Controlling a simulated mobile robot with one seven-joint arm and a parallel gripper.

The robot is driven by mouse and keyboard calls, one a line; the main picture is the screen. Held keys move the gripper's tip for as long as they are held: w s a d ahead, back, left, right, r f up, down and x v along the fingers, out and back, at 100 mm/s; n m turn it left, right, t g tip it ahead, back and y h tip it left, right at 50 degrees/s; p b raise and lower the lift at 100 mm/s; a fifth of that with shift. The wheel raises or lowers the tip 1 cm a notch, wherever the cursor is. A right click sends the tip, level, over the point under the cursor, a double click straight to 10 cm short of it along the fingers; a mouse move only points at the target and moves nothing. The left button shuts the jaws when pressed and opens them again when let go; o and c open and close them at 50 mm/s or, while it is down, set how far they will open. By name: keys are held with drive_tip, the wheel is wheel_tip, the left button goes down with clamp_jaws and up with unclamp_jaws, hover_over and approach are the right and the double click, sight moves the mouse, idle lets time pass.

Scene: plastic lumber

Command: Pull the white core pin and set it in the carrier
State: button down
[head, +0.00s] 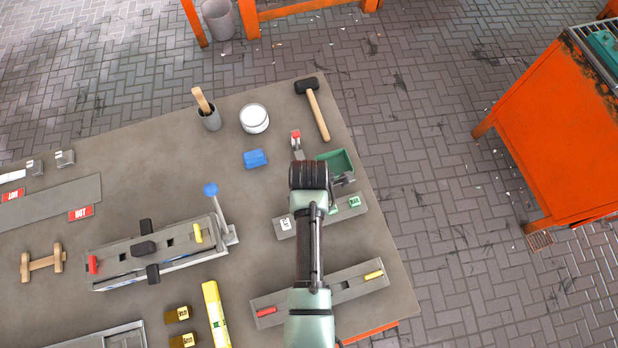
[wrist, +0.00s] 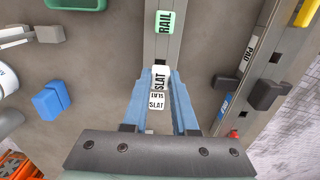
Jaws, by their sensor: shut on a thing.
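My gripper (wrist: 159,72) has blue fingers and is shut on the white core pin (wrist: 157,101), which carries dark SLAT lettering. The pin is over a long grey bar (wrist: 162,50); I cannot tell whether it is seated or lifted. A green block marked RAIL (wrist: 164,22) stands farther along that bar. In the head view my arm hides the gripper; a white lettered piece (head: 285,223) shows near the left end of the same bar. A second grey bar (head: 318,297) lies nearer, with red and yellow end pieces. I cannot tell which bar is the carrier.
A grey fixture (head: 185,257) with black blocks and a blue-topped lever (head: 211,189) stands left of my arm. A blue block (head: 255,158), white jar (head: 254,118), green tray (head: 345,160) and mallet (head: 316,105) lie behind. The table's right edge is close.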

drive_tip(key=shift+f, duration=0.2)
idle(0.5)
drive_tip(key=shift+f+b, duration=0.45)
drive_tip(key=shift+f, duration=0.2)
drive_tip(key=shift+f+b, duration=0.4)
drive_tip(key=shift+f, duration=0.25)
idle(0.4)
drive_tip(key=shift+c, duration=1.1)
unclamp_jaws()
drive_tip(key=shift+r, duration=0.15)
wheel_tip(320, 180, up, 7)
drive_tip(key=p, duration=0.7)
